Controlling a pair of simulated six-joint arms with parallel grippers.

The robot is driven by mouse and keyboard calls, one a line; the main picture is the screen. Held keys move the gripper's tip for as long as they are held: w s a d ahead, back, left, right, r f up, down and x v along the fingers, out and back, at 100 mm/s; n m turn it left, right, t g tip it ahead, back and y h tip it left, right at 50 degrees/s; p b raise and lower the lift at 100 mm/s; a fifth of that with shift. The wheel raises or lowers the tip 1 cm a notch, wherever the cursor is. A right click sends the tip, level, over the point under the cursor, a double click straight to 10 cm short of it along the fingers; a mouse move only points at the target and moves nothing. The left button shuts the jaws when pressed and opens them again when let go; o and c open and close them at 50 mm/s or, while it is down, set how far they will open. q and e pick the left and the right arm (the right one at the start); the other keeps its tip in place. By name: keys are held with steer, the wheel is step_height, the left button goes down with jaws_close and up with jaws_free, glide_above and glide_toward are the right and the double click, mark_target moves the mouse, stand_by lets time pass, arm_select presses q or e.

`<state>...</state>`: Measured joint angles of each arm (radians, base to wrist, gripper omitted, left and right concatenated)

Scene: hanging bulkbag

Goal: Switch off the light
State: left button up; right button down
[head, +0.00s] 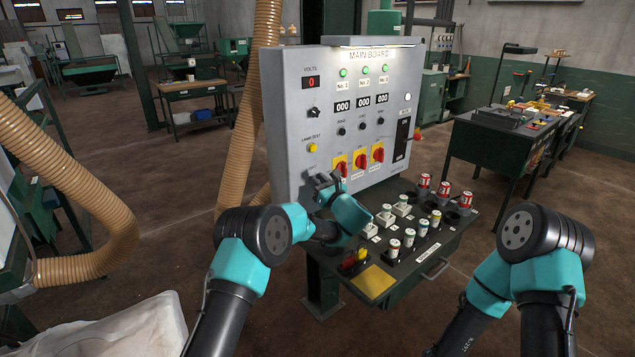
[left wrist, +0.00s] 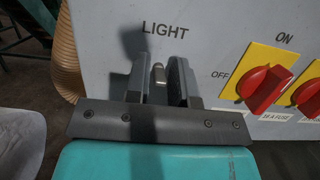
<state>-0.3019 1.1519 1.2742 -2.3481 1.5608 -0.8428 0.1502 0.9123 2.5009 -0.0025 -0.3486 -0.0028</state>
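The main board (head: 290,130) is a grey upright panel with a lit strip along its top. In the left wrist view, a small metal toggle switch (left wrist: 158,73) sits under the word LIGHT on the panel. My left gripper (head: 322,184) is at the panel's lower left; it also shows in the left wrist view (left wrist: 158,80). Its two dark fingers are apart, one on each side of the toggle, with a gap visible on both sides. In the head view I cannot make out the toggle. My right arm shows at the right, but its gripper is out of view.
Red rotary switches on yellow plates (left wrist: 265,87) are right of the toggle. Below the panel, a dark shelf (head: 432,248) holds several fuses and red cans (head: 465,200). A beige hose (head: 240,110) hangs at the panel's left. A workbench (head: 500,130) stands at the right.

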mark_target(311, 165)
arm_select(q)
steer(key=shift+o, duration=1.3)
steer(key=shift+r, duration=1.5)
steer(key=shift+s+r, duration=0.15)
steer(key=shift+r, duration=0.2)
steer(key=s+r, duration=0.1)
steer(key=s, duration=1.4)
steer(key=shift+s+d+r, duration=0.15)
steer(key=shift+s+d, duration=0.2)
steer(key=shift+d, duration=0.05)
